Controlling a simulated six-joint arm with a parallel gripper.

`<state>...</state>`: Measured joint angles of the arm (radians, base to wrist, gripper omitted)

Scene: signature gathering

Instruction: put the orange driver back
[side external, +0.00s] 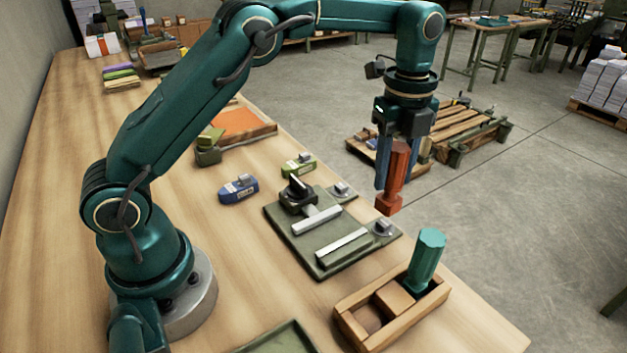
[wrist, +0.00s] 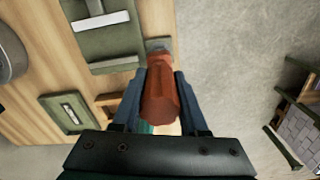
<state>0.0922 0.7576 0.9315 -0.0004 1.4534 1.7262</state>
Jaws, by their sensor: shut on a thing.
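The orange driver (side external: 396,175) hangs upright in my gripper (side external: 384,180), whose fingers are shut on it. In the side view it is in the air, beyond the green plate. In the wrist view the orange driver (wrist: 160,92) sits between the two blue fingers of my gripper (wrist: 162,85). A wooden holder (side external: 362,333) stands at the front right of the bench. A teal driver (side external: 427,258) stands in its right end, and the compartments to its left hold no driver. In the wrist view the holder (wrist: 105,99) is mostly hidden by my gripper.
A green plate (side external: 318,250) with pale bars and clamps lies left of the holder. A blue block (side external: 238,189) and a green block (side external: 299,165) lie behind it. A shallow green tray (side external: 283,341) is at the front edge. The bench's right edge runs close by the holder.

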